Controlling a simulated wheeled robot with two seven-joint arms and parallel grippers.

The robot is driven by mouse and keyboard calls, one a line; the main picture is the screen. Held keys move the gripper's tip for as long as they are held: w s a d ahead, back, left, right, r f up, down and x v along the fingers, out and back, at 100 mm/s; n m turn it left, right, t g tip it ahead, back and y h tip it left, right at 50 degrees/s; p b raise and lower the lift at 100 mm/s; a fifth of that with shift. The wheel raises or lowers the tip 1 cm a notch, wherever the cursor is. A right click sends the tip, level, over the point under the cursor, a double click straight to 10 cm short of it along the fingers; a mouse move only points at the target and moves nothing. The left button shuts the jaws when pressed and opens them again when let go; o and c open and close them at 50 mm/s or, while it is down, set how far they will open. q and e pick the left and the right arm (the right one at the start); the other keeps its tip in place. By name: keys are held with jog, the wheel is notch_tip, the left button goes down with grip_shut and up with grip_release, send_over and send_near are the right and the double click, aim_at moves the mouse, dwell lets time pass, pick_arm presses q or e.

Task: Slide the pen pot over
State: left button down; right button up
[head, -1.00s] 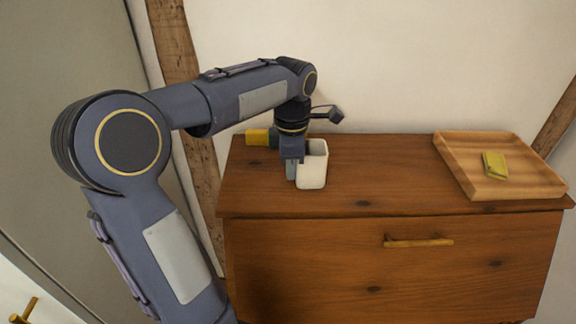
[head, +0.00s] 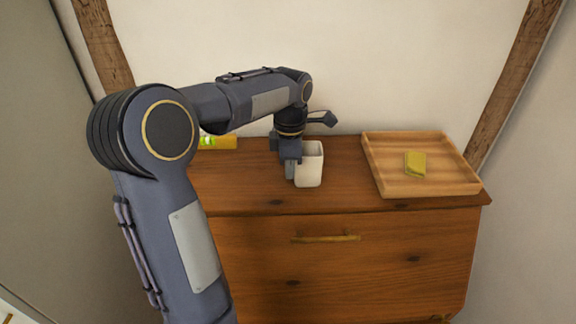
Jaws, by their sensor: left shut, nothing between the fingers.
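The white pen pot (head: 310,168) stands upright on the brown wooden chest of drawers (head: 260,190), left of the tray. It looks empty from what shows of its inside. My left gripper (head: 291,171) points down at the pot's left side, shut and empty. Its fingers look to be against the pot's left wall, but I cannot tell if they touch. My right gripper is out of view.
A wooden tray (head: 377,172) with a yellow-green block (head: 415,163) in it is to the pot's right, with a short bare gap between. A yellow item (head: 222,142) lies at the back left. The wall stands close behind.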

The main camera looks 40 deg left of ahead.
pick_arm(q)
jog(key=w+d+p, duration=0.1)
jog(key=w+d, duration=0.2)
jog(key=d, duration=0.1)
jog(key=w+d+p, duration=0.1)
jog(key=w+d, duration=0.3)
jog(key=shift+r+p, duration=0.1)
jog(key=shift+p, duration=0.3)
jog(key=shift+w+d, duration=0.1)
jog(key=shift+d, duration=0.15)
jog(key=shift+a, duration=0.1)
